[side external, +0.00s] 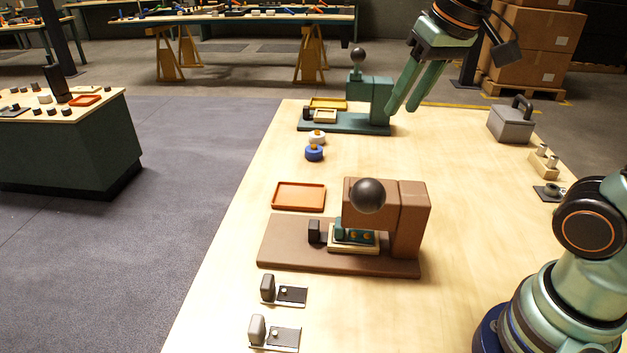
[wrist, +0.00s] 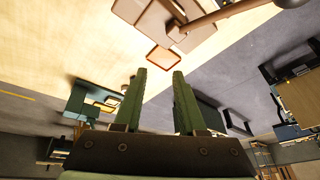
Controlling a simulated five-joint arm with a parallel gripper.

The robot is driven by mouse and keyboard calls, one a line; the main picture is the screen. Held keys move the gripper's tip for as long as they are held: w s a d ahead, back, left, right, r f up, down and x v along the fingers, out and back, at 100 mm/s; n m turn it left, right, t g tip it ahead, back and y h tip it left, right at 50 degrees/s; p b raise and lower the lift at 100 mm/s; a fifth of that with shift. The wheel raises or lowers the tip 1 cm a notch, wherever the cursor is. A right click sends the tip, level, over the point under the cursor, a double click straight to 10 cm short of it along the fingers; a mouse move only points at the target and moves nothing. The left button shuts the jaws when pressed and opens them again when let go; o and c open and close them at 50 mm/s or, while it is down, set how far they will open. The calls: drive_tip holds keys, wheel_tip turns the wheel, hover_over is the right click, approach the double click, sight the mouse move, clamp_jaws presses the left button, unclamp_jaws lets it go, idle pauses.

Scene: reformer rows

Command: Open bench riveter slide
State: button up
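Two bench presses with ball-topped handles stand on the wooden table; I cannot tell by marking which is the riveter. The brown press (side external: 408,222) is in front, with a dark block (side external: 314,232) and a cream-edged plate (side external: 355,248) carrying a green part at its opening. The green press (side external: 370,92) is at the back, with a dark block and a cream tray (side external: 325,116) on its base.
An orange tray (side external: 299,196) lies behind the brown press. Blue and white knobs (side external: 314,153) sit near the left edge. Two small plates with upright blocks (side external: 275,333) lie in front. A grey lidded box (side external: 511,124) is back right. The table's middle is clear.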

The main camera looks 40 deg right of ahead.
drive_tip(key=w+a+m+g, duration=0.2)
drive_tip(key=w+a+m, duration=0.2)
drive_tip(key=w, duration=0.2)
drive_tip(key=m+g, duration=0.2)
drive_tip(key=m, duration=0.1)
hover_over(313, 223)
wheel_tip(313, 223, down, 17)
wheel_tip(313, 223, down, 12)
drive_tip(key=shift+s, duration=0.1)
drive_tip(key=shift+c, duration=0.3)
clamp_jaws()
idle(1.3)
